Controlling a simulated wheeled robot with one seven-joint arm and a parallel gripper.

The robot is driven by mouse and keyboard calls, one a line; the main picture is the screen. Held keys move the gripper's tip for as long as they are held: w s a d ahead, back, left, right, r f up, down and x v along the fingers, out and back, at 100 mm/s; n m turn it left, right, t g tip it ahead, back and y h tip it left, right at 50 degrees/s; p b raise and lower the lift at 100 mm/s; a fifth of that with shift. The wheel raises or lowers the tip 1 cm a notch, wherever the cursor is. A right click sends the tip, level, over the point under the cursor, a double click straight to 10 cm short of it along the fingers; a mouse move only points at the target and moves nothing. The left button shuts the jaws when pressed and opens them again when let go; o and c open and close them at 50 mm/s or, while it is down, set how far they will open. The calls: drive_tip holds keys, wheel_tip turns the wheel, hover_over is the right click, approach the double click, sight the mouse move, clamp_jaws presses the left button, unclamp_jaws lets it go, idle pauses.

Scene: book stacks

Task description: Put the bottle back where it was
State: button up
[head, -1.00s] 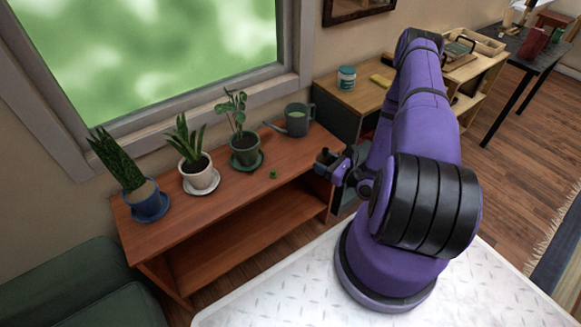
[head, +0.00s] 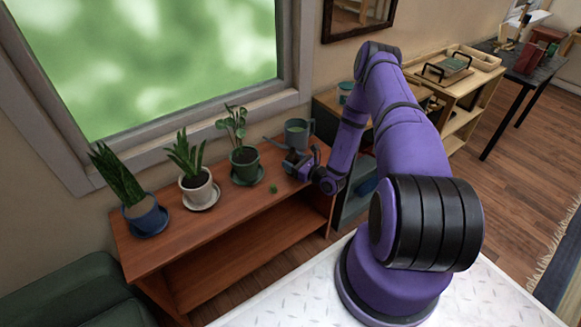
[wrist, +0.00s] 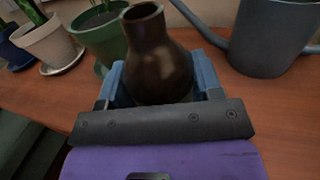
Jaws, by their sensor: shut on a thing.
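The bottle (wrist: 157,62), dark brown and glossy with a round body and narrow neck, stands between the two blue fingers of my gripper (wrist: 160,85) in the wrist view. Its open mouth points up. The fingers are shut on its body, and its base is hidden. In the head view my gripper (head: 296,164) is over the right part of the reddish wooden shelf top (head: 190,232), in front of the watering can (head: 298,132). The bottle is hard to make out there. I cannot tell whether it touches the shelf top.
Three potted plants stand left of my gripper: one in a green pot (head: 245,167), one in a white pot (head: 197,190), one in a blue pot (head: 146,217). A small green object (head: 273,188) lies near the front edge. Bare shelf top lies around it.

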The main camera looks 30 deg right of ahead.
drive_tip(key=shift+w+a+f, duration=0.1)
drive_tip(key=shift+w+a, duration=0.15)
drive_tip(key=shift+w, duration=0.4)
drive_tip(key=shift+s+d+f, duration=0.1)
drive_tip(key=shift+f, duration=1.6)
drive_tip(key=shift+f, duration=0.1)
drive_tip(key=o, duration=1.1)
